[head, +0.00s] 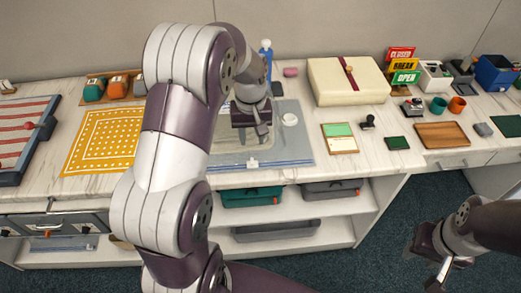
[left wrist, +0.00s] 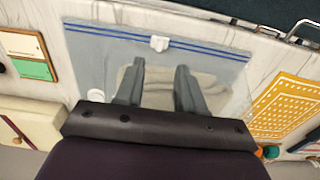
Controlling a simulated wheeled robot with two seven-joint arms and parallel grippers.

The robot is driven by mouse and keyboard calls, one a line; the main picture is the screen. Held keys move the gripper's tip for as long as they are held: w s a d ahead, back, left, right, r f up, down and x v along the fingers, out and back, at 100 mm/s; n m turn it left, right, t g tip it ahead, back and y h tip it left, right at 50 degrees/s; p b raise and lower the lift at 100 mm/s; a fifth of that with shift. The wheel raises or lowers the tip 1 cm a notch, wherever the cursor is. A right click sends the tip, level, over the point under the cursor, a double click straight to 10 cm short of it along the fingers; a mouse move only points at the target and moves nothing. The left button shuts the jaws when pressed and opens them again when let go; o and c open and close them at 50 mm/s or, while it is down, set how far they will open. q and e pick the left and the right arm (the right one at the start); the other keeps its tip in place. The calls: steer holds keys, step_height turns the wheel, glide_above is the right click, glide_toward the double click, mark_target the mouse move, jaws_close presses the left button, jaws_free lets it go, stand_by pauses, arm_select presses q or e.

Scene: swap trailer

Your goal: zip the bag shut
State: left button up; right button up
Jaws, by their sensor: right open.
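The flat, see-through blue-grey bag (head: 296,148) lies on the counter, with a pale item inside. Blue zip lines run along its front edge, and it also shows in the left wrist view (left wrist: 90,58). The white slider (head: 252,163) sits on the zip near its middle; it is also in the left wrist view (left wrist: 159,43). My left gripper (head: 258,130) is above the bag, behind the slider. Its fingers (left wrist: 160,70) are apart with nothing between them. My right gripper (head: 432,268) is open and empty, away from the bag at the lower right. My left arm hides the bag's left part.
A yellow patterned mat (head: 100,140) lies left of the bag. A cream box (head: 348,82), a green-and-cream card (head: 340,138) and a stamp (head: 367,122) stand to the right. A small white round dish (head: 289,119) is at the bag. Shelves with bins (head: 252,196) are below.

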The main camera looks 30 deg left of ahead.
mark_target(252, 161)
arm_select(q)
steer(key=f, duration=1)
steer(key=shift+w+a, duration=0.3)
steer(key=shift+w, duration=0.05)
steer(key=shift+s+d+f, duration=0.1)
steer(key=shift+s+f, duration=0.1)
steer(key=shift+f, duration=0.25)
steer(key=shift+w, duration=0.15)
jaws_close()
